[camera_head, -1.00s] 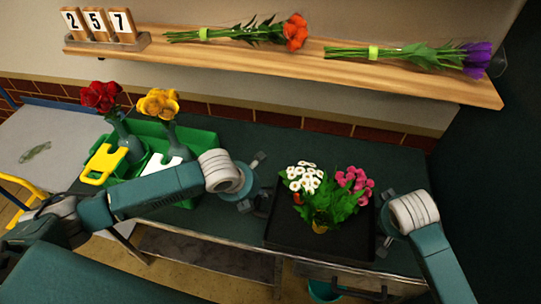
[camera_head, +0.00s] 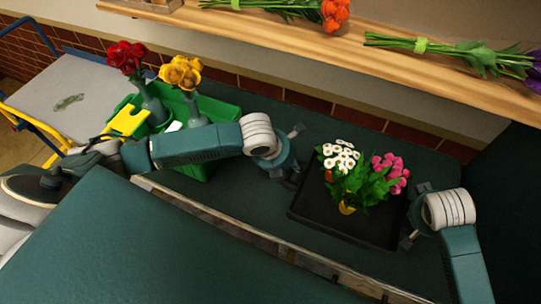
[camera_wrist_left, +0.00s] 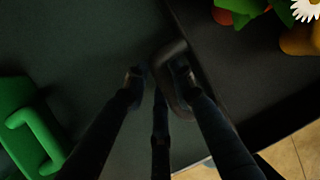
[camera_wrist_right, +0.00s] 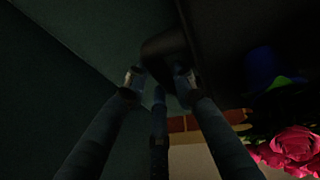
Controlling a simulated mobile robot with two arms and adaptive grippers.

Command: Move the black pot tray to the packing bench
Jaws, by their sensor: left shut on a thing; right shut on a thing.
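The black pot tray (camera_head: 345,222) is over the dark green bench top (camera_head: 245,192) in the head view; I cannot tell whether it touches. It carries white daisies (camera_head: 340,155), pink flowers (camera_head: 392,168) and pots partly hidden by leaves. My left gripper (camera_head: 292,172) is shut on the tray's left side; the left wrist view shows its fingers at a dark handle loop (camera_wrist_left: 172,78). My right gripper (camera_head: 412,214) is at the tray's right side, shut on the dark handle (camera_wrist_right: 165,45) seen in the right wrist view. The tray looks roughly level.
A green crate (camera_head: 222,112) with red and yellow flowers in vases stands left of the tray. A wooden shelf (camera_head: 300,42) with bouquets runs along the wall behind. A grey-topped cart (camera_head: 95,75) stands far left. Bare bench top lies between crate and tray.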

